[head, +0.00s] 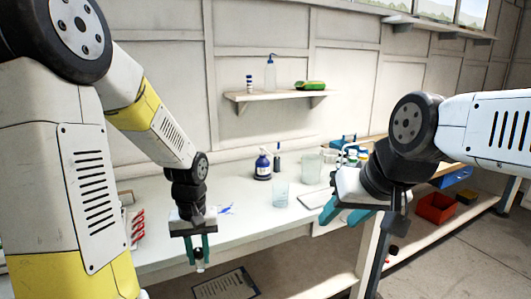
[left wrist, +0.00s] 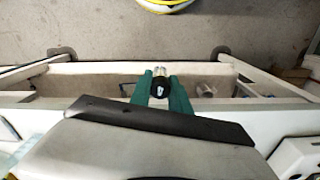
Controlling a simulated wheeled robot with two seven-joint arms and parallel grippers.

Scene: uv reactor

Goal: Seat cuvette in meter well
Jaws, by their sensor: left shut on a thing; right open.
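My left gripper (head: 197,251) is shut on a small clear vessel with a dark cap, which looks like the cuvette (head: 199,266). It hangs upright between the teal fingers, in front of the bench's front edge. In the left wrist view the cuvette (left wrist: 160,87) shows its black cap between the fingertips (left wrist: 160,92). My right gripper (head: 345,213) is open and empty, near the right part of the bench. I cannot make out the meter or its well for certain in either view.
The white bench (head: 245,228) carries a glass beaker (head: 280,194), a blue bottle (head: 262,166) and a larger clear vessel (head: 312,165). A dark-edged panel (head: 226,284) lies low beneath the bench. A red bin (head: 436,208) stands at right. The bench's middle front is clear.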

